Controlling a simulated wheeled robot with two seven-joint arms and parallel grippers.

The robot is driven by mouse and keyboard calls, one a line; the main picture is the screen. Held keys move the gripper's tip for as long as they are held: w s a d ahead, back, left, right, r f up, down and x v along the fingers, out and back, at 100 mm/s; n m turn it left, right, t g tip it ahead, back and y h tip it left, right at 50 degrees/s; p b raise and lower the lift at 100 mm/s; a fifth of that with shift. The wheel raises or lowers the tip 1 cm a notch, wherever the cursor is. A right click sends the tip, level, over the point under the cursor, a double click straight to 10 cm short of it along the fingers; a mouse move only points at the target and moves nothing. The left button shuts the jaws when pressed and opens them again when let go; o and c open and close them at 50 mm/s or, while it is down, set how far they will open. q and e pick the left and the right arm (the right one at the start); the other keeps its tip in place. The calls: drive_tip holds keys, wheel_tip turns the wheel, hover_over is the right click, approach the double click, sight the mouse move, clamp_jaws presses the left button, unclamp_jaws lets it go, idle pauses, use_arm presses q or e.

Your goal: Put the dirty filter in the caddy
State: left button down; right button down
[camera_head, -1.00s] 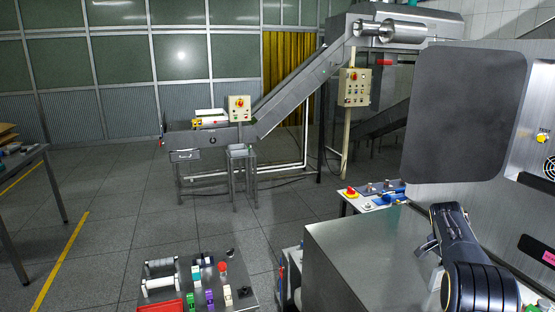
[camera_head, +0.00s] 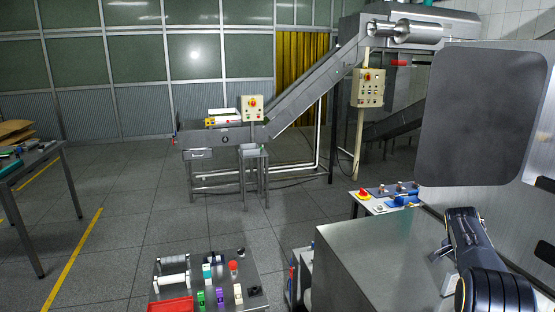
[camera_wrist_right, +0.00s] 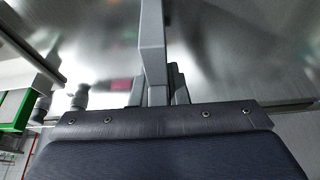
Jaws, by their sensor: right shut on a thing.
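My right gripper (camera_head: 443,267) is at the lower right of the head view, beside the steel machine housing. In the right wrist view its grey finger parts (camera_wrist_right: 155,60) reach up in front of a shiny metal surface. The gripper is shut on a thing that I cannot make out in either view. I cannot pick out the dirty filter or the caddy for certain. A red tray (camera_head: 171,305) on the low cart is cut off by the bottom edge. My left gripper is not in view.
The steel housing (camera_head: 375,255) fills the lower right, with a large dark panel (camera_head: 480,115) above it. A low cart (camera_head: 240,265) carries rollers and several small coloured items. A conveyor (camera_head: 310,85) stands behind. The floor at left centre is clear, with a table (camera_head: 65,160) at far left.

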drive_tip(key=shift+r+p, duration=2.4)
drive_tip(key=shift+r, duration=0.45)
drive_tip(key=shift+f, duration=0.15)
